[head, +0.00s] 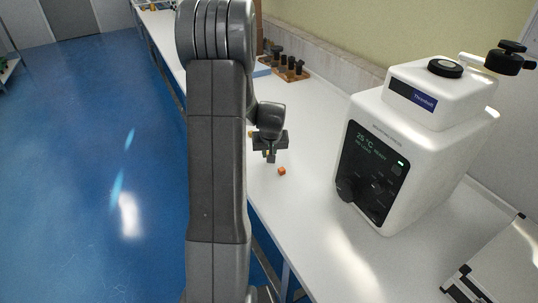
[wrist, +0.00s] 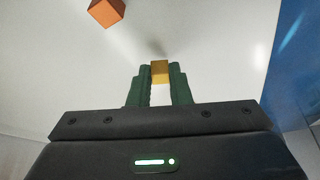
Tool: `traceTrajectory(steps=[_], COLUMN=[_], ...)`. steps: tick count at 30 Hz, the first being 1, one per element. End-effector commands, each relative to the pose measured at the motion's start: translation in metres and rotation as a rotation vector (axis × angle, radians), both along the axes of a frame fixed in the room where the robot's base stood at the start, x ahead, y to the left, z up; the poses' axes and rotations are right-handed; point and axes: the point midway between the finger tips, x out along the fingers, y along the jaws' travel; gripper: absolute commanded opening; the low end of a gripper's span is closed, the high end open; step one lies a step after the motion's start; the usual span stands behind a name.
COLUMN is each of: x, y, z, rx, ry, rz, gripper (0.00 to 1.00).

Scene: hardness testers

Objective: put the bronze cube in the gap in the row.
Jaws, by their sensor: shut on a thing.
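My gripper (wrist: 160,82) is shut on a small bronze-yellow cube (wrist: 160,70), held between the green fingertips in the wrist view. In the head view my gripper (head: 270,155) hangs over the white bench, near its front edge. The held cube is too small to make out clearly there. An orange cube (head: 282,171) lies on the bench just to the right of and nearer than the gripper; it also shows at the top left of the wrist view (wrist: 106,12), apart from the fingers. I cannot make out a row with a gap in either view.
A large white tester (head: 415,145) with a dark panel stands on the bench at the right. A wooden rack with dark knobs (head: 287,68) is farther back. The white bench (head: 300,215) is clear in front of the tester. Blue floor lies to the left.

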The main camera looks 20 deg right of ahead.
Motion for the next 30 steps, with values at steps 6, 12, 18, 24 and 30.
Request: traceTrajectory(steps=[6,12,18,24,30], x=[0.000,0.000,0.000,0.000,-0.003], y=[0.000,0.000,0.000,0.000,0.001], z=[-0.011,-0.015,-0.013,-0.013,-0.002], rx=[0.000,0.000,0.000,0.000,-0.001], ry=[-0.001,0.000,0.000,0.000,-0.002], rz=[-0.001,-0.001,-0.001,-0.001,-0.001], gripper=[0.00,0.00,0.39,0.39,0.39])
